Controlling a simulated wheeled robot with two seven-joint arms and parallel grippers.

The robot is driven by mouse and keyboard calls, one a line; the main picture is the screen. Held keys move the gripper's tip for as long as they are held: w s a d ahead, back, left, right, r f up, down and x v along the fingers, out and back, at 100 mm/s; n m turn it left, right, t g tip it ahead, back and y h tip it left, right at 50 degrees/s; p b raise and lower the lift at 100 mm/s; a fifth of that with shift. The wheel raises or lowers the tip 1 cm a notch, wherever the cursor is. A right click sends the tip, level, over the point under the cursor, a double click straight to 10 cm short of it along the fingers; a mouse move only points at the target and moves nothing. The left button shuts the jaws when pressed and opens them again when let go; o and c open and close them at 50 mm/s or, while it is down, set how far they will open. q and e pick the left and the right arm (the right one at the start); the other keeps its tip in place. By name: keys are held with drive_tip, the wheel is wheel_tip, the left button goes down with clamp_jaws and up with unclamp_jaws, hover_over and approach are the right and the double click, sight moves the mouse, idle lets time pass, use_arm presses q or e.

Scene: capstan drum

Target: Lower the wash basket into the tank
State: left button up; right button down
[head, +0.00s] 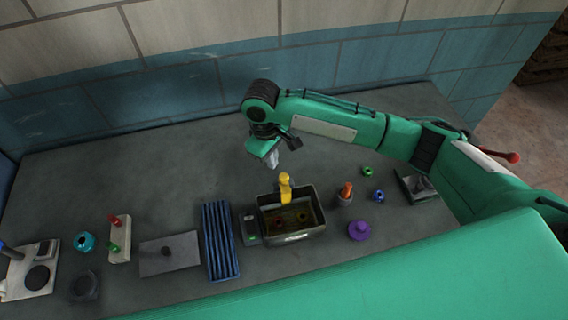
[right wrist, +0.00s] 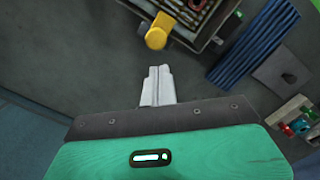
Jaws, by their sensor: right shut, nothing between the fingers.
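The tank (head: 300,237) is an open dark grey box on the grey table. It holds something brownish with small dark shapes; I cannot make out clearly whether this includes the wash basket. A yellow piece with a rounded top (head: 285,180) stands at the tank's back side and reaches over its rim; it also shows in the right wrist view (right wrist: 158,32). My right gripper (head: 272,158) is shut and empty, above the table behind the tank. Its closed fingertips (right wrist: 158,70) point toward the yellow piece, apart from it. My left gripper is not in view.
A small grey box with a green light (head: 250,230) and a blue ribbed rack (head: 220,240) stand left of the tank. An orange-topped holder (head: 345,195) and a purple knob (head: 359,231) stand right. The table behind is mostly clear up to the wall.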

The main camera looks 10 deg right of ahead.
wheel_tip(320, 180, up, 14)
drive_tip(key=w+a+b, duration=0.1)
drive_tip(key=b, duration=0.1)
drive_tip(key=shift+f+b, duration=0.2)
drive_tip(key=shift+b, duration=0.15)
idle(0.4)
